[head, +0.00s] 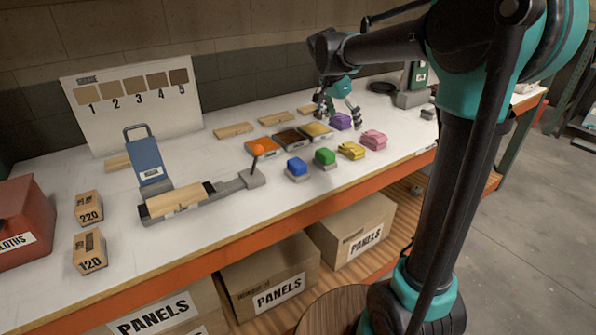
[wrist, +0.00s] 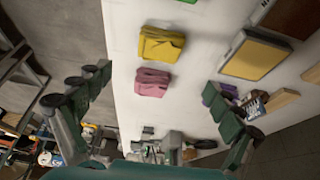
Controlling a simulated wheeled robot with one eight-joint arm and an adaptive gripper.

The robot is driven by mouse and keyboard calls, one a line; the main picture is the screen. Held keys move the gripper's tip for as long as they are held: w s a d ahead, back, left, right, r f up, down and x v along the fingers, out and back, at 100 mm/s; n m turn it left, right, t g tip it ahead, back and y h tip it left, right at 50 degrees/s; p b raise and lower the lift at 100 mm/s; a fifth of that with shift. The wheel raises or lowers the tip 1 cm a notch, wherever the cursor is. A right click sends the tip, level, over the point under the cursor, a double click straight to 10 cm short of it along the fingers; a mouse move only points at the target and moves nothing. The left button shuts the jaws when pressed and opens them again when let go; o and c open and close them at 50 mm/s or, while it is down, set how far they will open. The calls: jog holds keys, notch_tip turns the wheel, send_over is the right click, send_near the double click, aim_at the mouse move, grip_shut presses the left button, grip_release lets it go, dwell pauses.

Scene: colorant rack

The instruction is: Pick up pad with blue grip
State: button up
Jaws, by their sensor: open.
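The pad with blue grip (head: 297,168) sits on the white bench top near the front edge, left of the pad with green grip (head: 325,157). The blue one is not seen in the wrist view. My gripper (head: 338,113) is open and empty above the bench, up and to the right of the blue pad, near the pad with purple grip (head: 341,121). In the wrist view my gripper (wrist: 158,84) has its fingers wide apart, with the pink pad (wrist: 152,82) and yellow pad (wrist: 161,45) showing between and beyond them.
Orange, brown and yellow trays (head: 316,131) lie behind the pads. A fixture with an orange-knobbed lever (head: 257,151) stands left of the blue pad. Wooden blocks (head: 90,207), a red box (head: 25,225) and a sample board (head: 130,100) are farther left.

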jog(key=shift+c, duration=0.6)
jog(key=shift+a, duration=0.1)
jog(key=shift+c, duration=1.2)
jog(key=s+a+n, duration=0.1)
jog(key=a+n, duration=0.2)
jog(key=n, duration=0.2)
jog(key=s+a+r+n, duration=0.1)
jog(key=a+n, duration=0.1)
jog(key=n, duration=0.1)
jog(key=shift+s+a+r, duration=0.1)
jog(key=shift+s+a, duration=0.2)
jog(key=shift+c, duration=0.2)
jog(key=n, duration=2.8)
send_near(297, 162)
jog(key=x, duration=0.5)
jog(key=shift+a, duration=0.35)
jog(key=shift+d+x, duration=0.15)
jog(key=shift+x, duration=1.25)
jog(key=shift+d+x, duration=0.1)
jog(key=shift+x, duration=1.25)
